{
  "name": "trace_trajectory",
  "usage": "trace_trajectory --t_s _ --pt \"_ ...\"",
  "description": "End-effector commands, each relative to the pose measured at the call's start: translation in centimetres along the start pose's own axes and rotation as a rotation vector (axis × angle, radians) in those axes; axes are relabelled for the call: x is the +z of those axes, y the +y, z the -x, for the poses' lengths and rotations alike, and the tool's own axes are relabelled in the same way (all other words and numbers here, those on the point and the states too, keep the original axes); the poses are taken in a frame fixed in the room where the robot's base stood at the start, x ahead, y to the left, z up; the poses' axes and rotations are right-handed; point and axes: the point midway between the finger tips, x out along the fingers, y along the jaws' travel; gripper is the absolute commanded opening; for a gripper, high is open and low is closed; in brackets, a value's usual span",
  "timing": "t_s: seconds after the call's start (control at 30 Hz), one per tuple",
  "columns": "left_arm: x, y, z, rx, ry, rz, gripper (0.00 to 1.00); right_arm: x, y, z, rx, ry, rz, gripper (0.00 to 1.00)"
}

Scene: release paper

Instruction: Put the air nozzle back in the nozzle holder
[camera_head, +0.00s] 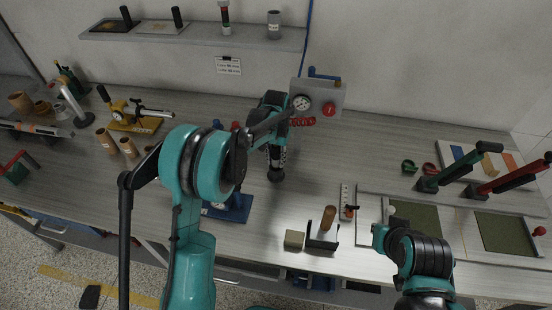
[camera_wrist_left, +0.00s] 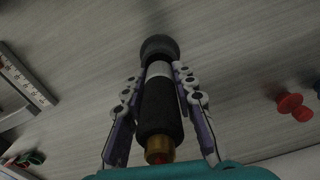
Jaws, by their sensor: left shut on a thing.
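My left gripper (camera_head: 276,158) points down over the middle of the bench and is shut on the air nozzle. In the left wrist view the nozzle (camera_wrist_left: 160,105) is a black cylinder with a pale band, a dark round end and a brass end. The fingers lie along both its sides. In the head view the nozzle's dark end (camera_head: 276,175) shows below the fingers. Part of the nozzle is hidden by the gripper. I cannot tell for sure which thing is the nozzle holder. My right arm is at the lower right, with no fingers in view.
A blue stand (camera_head: 232,208) is partly behind my left arm.

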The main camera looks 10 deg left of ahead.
Motion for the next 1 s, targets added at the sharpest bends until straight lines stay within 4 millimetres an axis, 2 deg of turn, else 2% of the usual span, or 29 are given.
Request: trace_trajectory --t_s 0.63,1.0 --pt "0.0 0.0 -1.7 0.0 0.0 0.0 0.0 0.7 0.0 -1.0 0.0 0.0 0.0 0.0" --pt "0.0 0.0 -0.8 0.0 0.0 0.0 0.0 0.3 0.0 -0.5 0.0 0.0 0.0 0.0"
